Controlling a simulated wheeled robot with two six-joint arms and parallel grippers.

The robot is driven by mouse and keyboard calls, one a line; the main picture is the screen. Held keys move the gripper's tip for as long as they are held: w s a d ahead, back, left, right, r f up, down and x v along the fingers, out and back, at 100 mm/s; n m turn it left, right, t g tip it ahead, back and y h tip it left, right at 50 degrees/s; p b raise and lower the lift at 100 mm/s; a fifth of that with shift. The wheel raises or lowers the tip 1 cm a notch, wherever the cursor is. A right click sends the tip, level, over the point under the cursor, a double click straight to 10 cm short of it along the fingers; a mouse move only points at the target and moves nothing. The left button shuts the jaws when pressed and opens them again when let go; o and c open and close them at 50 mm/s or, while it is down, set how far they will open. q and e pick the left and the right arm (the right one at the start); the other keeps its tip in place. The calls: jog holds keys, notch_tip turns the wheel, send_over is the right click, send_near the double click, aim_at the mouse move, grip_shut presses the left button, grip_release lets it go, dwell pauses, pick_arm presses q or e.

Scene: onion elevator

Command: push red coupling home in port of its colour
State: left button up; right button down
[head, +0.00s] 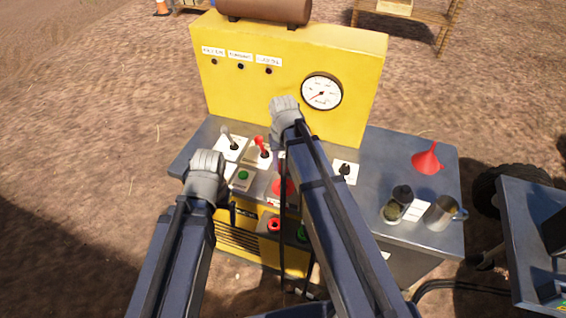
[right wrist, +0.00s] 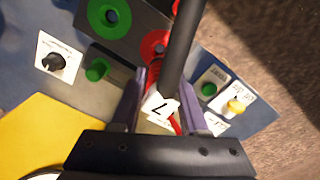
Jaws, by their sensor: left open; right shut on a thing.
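The red port (head: 274,225) is in the lower front of the yellow machine, left of the green port (head: 302,233). The coupling is apart from the port's ring in this view. My left gripper (head: 231,210) is open and mostly hidden beside its arm at the machine's front left.
Levers, buttons and a black knob (right wrist: 53,62) crowd the panel. A red funnel (head: 427,158), a dark jar (head: 392,211) and a metal mug (head: 441,213) stand on the right worktop. A gauge (head: 321,91) is on the yellow upright panel. A dark cart (head: 530,235) stands at right.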

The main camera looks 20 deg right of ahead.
aim_at(283, 178)
jog(key=shift+f+b, duration=2.3)
jog(key=shift+f, duration=0.2)
jog(key=shift+s+f+b, duration=0.15)
jog(key=shift+f+b, duration=1.65)
dwell(3.7)
